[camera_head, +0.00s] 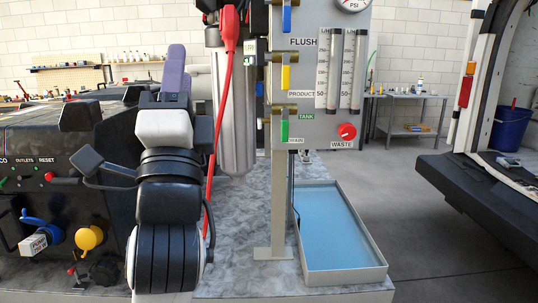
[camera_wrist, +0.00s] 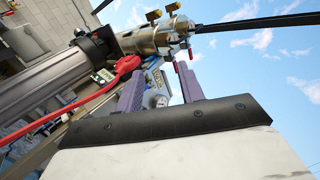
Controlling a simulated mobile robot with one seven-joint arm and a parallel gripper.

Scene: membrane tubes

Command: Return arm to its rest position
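My arm rises folded in the middle left of the head view, with its black and white links stacked. My gripper (camera_head: 176,50) is at its top, its purple fingers pointing up. In the wrist view, the two purple fingers of my gripper (camera_wrist: 158,72) stand apart with nothing held between them. My gripper is left of the clear filter housing (camera_head: 236,110) and the grey valve panel (camera_head: 320,70) in the head view, and it touches neither visibly.
A red hose (camera_head: 222,100) hangs beside the housing. A blue-lined tray (camera_head: 338,235) lies on the bench at right. A black control unit (camera_head: 60,180) with knobs is at left. An open vehicle (camera_head: 490,190) stands far right. Floor beyond the tray is clear.

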